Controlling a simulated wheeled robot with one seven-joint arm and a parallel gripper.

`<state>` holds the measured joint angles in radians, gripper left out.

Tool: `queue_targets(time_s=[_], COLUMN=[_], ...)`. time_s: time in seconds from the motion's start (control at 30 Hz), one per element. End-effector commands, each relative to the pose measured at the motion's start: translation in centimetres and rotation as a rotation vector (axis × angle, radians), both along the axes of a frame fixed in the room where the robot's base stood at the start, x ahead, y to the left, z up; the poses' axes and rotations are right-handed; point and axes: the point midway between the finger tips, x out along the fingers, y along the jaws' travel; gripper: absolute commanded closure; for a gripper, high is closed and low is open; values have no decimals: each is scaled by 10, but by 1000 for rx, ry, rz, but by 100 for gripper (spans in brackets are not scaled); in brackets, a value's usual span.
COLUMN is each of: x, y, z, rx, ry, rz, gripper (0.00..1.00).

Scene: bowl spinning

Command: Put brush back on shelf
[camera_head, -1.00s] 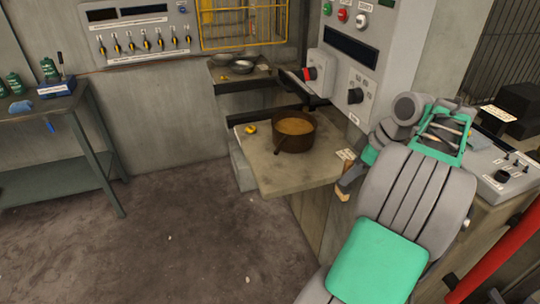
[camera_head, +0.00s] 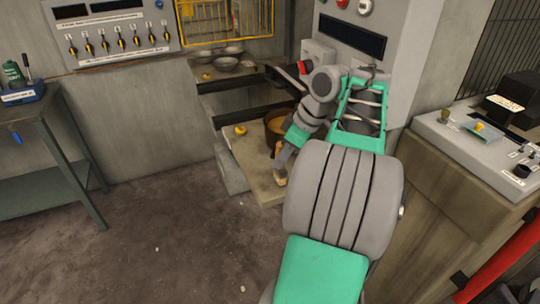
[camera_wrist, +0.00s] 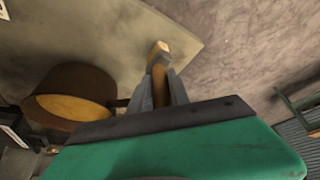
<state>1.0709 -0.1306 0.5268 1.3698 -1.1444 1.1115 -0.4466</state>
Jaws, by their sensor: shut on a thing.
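My gripper (camera_head: 285,160) is shut on the brush (camera_head: 280,178), which has a tan wooden look. In the wrist view the brush (camera_wrist: 159,57) sticks out between the two grey fingers (camera_wrist: 159,92), its pale end pointing away from the palm. The brush is near the edge of the pale slab (camera_head: 257,183); I cannot tell whether it touches it. A shelf (camera_head: 212,77) with several metal bowls is on the back wall. My arm covers much of the slab's right side.
A dark pot (camera_head: 270,130) with yellowish contents stands on the slab; it also shows in the wrist view (camera_wrist: 72,80). A yellow item (camera_head: 240,130) lies beside it. A control panel (camera_head: 352,45) rises at right. A workbench (camera_head: 40,120) stands at left. The floor between is clear.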

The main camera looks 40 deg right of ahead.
Motion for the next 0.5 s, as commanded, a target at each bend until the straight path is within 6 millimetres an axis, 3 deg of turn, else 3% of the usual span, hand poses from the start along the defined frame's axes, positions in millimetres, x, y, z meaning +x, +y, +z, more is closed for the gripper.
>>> queue_targets(time_s=[0.07,0.27,0.3,0.5], x=[-1,0,0,1], y=[-2,0,1,1], z=[-8,-6,-7,-6], rx=[-1,0,1,-1], ry=[0,1,2,1], rz=[-12,-8,-6,-4], gripper=[100,100,75,58])
